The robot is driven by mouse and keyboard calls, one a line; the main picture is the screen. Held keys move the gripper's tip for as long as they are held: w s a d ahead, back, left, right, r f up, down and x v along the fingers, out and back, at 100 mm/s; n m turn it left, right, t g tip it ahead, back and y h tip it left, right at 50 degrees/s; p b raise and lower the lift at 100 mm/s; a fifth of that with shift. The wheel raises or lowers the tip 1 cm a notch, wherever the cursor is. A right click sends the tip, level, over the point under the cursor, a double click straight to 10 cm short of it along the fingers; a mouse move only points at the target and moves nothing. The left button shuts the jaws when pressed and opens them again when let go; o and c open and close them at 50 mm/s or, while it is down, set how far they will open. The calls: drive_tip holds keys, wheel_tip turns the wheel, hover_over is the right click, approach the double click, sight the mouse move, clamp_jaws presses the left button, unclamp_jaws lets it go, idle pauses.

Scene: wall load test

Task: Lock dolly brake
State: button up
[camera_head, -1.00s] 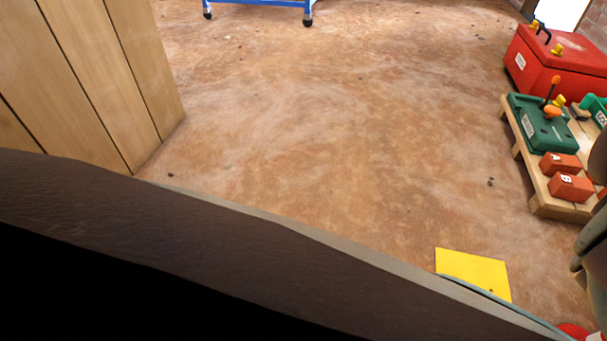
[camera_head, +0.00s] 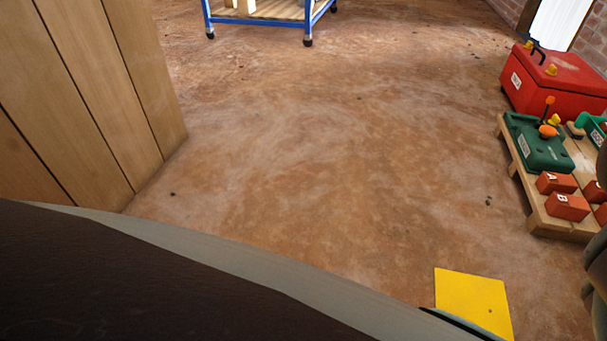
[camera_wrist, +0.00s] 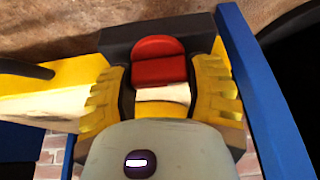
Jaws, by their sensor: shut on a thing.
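In the wrist view, my gripper (camera_wrist: 162,95) has its two yellow ribbed fingers on either side of a red tab, which looks like the brake lever (camera_wrist: 158,62). It is shut on this piece, which sits against a dark block (camera_wrist: 118,42). The tips and contact faces are partly hidden. Blue frame bars (camera_wrist: 258,85), seemingly of the dolly, run along the right. In the head view, a blue-framed wheeled cart (camera_head: 262,18) stands at the far top, its upper part cut off. I cannot tell whether it is the same dolly. My gripper is not visible there.
A wooden plank panel (camera_head: 85,85) stands at left. At right are a red box (camera_head: 555,85) and a wooden pallet (camera_head: 545,222) holding a green case (camera_head: 540,150) and red blocks (camera_head: 568,206). A yellow square (camera_head: 470,300) lies on the floor. The middle floor is clear.

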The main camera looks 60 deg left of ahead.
drive_tip(key=o, duration=1.2)
drive_tip(key=shift+r, duration=0.15)
drive_tip(key=shift+a+r, duration=0.15)
drive_tip(key=shift+r, duration=0.15)
drive_tip(key=shift+s+a+r, duration=0.1)
drive_tip(key=shift+s+a, duration=0.1)
drive_tip(key=shift+s, duration=0.1)
drive_tip(key=s+a, duration=0.7)
drive_tip(key=a, duration=0.1)
drive_tip(key=shift+s+a, duration=0.35)
